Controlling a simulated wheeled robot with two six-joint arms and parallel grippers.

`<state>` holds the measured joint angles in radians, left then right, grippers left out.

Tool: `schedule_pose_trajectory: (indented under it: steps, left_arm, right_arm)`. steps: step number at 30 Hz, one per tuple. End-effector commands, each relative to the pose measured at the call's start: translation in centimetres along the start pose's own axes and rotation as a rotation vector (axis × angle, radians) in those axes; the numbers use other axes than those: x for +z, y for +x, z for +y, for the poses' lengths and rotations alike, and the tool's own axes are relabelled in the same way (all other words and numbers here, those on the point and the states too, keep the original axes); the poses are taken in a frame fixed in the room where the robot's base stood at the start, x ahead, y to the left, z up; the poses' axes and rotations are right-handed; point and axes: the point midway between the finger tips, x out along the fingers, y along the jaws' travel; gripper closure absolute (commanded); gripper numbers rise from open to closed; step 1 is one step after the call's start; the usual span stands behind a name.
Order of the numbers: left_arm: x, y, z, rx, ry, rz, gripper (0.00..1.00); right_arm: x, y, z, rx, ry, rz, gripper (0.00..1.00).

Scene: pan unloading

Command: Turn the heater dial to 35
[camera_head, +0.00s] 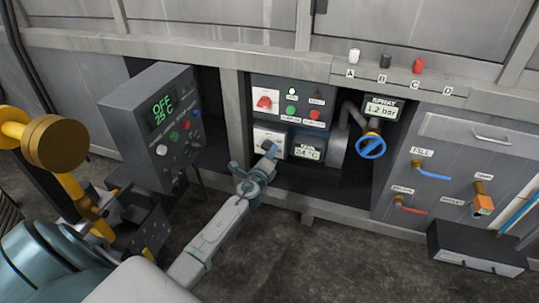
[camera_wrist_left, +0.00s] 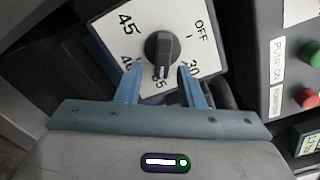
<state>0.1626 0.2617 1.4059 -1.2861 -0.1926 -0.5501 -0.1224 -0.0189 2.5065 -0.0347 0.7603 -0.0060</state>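The heater dial (camera_wrist_left: 163,50) is a black knob on a white plate marked OFF, 30, 35, 40 and 45. In the left wrist view its white pointer line faces down, toward the partly hidden 35. In the head view the white dial plate (camera_head: 268,133) is low in the middle recess, with the knob largely hidden by my gripper. My left gripper (camera_wrist_left: 160,80) is open, with one blue finger on each side of the knob's lower end and gaps visible. It also shows in front of the dial in the head view (camera_head: 270,152). My right gripper is in neither view.
A grey box (camera_head: 165,125) at left displays OFF and 25 C. A button panel (camera_head: 290,102) sits above the dial, and a small green display (camera_head: 307,150) beside it. A blue valve wheel (camera_head: 371,146) and spray gauge (camera_head: 382,108) are to the right.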

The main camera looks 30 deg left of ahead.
Motion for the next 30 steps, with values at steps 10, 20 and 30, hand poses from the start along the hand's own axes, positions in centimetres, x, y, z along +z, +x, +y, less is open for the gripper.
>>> schedule_pose_trajectory:
  steps: [10,20,30]
  left_arm:
    - [0.1,-1.5,-0.1,0.000,0.001,0.000,0.65]
    - [0.0,-7.8,0.0,0.000,0.000,0.001,0.65]
    - [0.0,-10.8,0.0,0.000,0.000,0.000,0.65]
  right_arm:
    - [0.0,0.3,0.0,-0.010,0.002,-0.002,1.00]
    - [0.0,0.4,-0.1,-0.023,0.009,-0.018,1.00]
    - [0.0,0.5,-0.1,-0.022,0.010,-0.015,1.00]
